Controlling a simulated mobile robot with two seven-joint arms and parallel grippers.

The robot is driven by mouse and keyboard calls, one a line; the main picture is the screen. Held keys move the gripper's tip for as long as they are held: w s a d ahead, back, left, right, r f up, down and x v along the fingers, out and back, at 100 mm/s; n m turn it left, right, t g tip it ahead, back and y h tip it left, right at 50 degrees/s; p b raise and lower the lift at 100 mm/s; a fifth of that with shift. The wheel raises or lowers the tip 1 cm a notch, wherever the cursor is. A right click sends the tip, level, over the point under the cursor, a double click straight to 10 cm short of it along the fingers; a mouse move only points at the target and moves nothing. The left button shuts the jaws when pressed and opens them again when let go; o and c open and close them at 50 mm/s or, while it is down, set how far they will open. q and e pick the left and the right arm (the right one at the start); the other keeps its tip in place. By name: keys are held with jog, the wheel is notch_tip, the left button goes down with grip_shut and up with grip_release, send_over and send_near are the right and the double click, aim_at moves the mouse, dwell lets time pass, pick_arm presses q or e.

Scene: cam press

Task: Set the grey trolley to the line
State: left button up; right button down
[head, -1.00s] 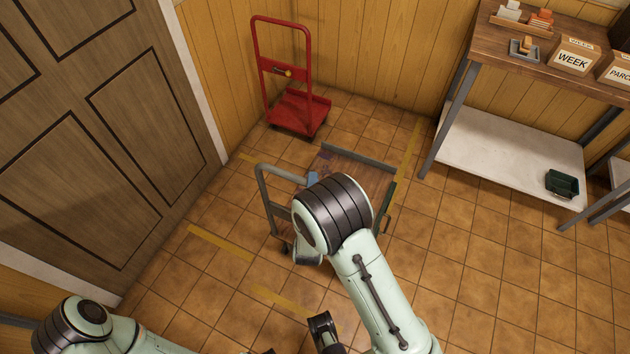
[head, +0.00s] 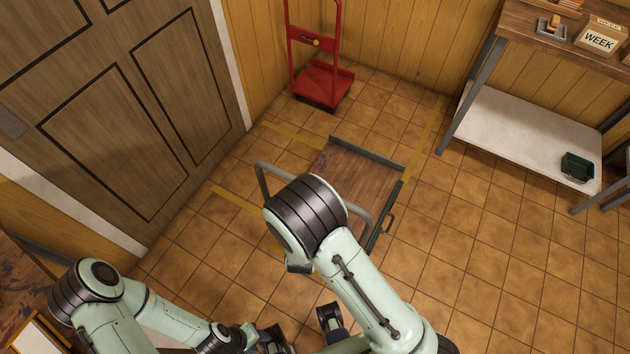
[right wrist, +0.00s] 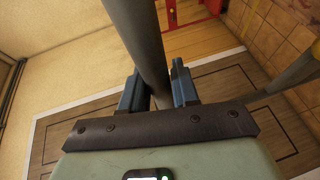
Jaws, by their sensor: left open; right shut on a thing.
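The grey trolley (head: 362,178) stands on the tiled floor, with a brown deck, grey end rail and grey push handle (head: 262,178). My right arm hides part of the handle and the near side. In the right wrist view my right gripper (right wrist: 158,82) is shut on the grey handle tube (right wrist: 144,35); the head view hides this grip. My left gripper (head: 301,329) is open and empty, low in the head view, apart from the trolley. Yellow floor lines show left of the trolley (head: 237,200), behind it (head: 290,138) and right of it (head: 431,125).
A red trolley (head: 322,84) stands behind, near the wall. A green rail (head: 385,222) lies along the grey trolley's right side. A brown door (head: 130,110) is at left. A workbench (head: 530,22) with a lower shelf (head: 510,130) stands at right. Floor at lower right is clear.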

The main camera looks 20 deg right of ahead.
jog(key=shift+s+a+f, duration=0.1)
jog(key=shift+s+a, duration=0.05)
jog(key=shift+a, duration=0.05)
jog(key=c, duration=0.9)
grip_release()
jog(key=v, duration=1.3)
jog(key=shift+s, duration=0.15)
